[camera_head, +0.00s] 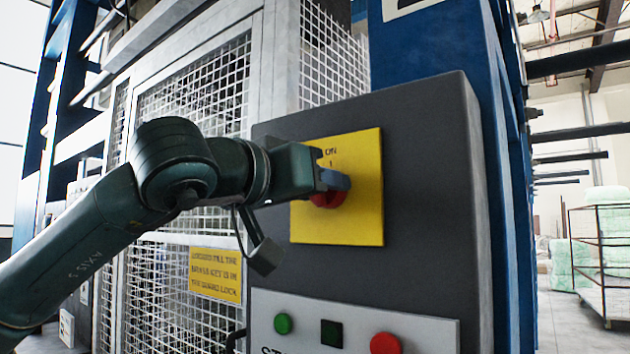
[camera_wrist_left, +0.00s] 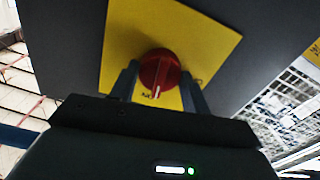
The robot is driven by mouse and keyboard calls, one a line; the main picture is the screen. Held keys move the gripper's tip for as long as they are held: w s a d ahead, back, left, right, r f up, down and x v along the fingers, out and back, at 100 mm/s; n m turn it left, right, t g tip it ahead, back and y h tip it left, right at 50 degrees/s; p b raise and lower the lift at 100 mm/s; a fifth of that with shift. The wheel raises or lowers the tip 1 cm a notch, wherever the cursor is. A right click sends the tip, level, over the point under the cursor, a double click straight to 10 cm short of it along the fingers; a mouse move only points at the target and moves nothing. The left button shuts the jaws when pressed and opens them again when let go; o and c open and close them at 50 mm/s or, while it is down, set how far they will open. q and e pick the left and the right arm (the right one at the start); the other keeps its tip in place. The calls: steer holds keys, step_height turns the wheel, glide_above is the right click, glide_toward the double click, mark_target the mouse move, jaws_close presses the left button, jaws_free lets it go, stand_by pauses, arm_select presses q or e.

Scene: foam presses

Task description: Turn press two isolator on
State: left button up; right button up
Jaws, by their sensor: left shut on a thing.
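The isolator is a red rotary knob (camera_head: 328,198) on a yellow plate (camera_head: 364,200), fixed to a dark grey control box (camera_head: 430,150). "ON" and "1" are printed above the knob. My left gripper (camera_head: 335,185) is at the knob and hides part of it. In the left wrist view the red knob (camera_wrist_left: 159,75) sits between the two fingers of my left gripper (camera_wrist_left: 160,88), with a white mark on its face toward the gripper. The left gripper is shut on the knob. My right gripper is in neither view.
Below the plate is a light panel with a green button (camera_head: 283,324), a dark square (camera_head: 331,333) and a red button (camera_head: 385,343). A white mesh guard (camera_head: 195,90) with a yellow sign (camera_head: 215,274) stands left. A trolley (camera_head: 600,255) stands far right.

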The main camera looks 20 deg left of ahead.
arm_select(q)
steer(key=shift+m, duration=0.8)
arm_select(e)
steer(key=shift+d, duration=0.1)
arm_select(q)
steer(key=o, duration=1)
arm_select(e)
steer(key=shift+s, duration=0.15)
arm_select(q)
steer(key=b+v, duration=0.3)
steer(key=v, duration=1)
steer(key=shift+s, duration=0.1)
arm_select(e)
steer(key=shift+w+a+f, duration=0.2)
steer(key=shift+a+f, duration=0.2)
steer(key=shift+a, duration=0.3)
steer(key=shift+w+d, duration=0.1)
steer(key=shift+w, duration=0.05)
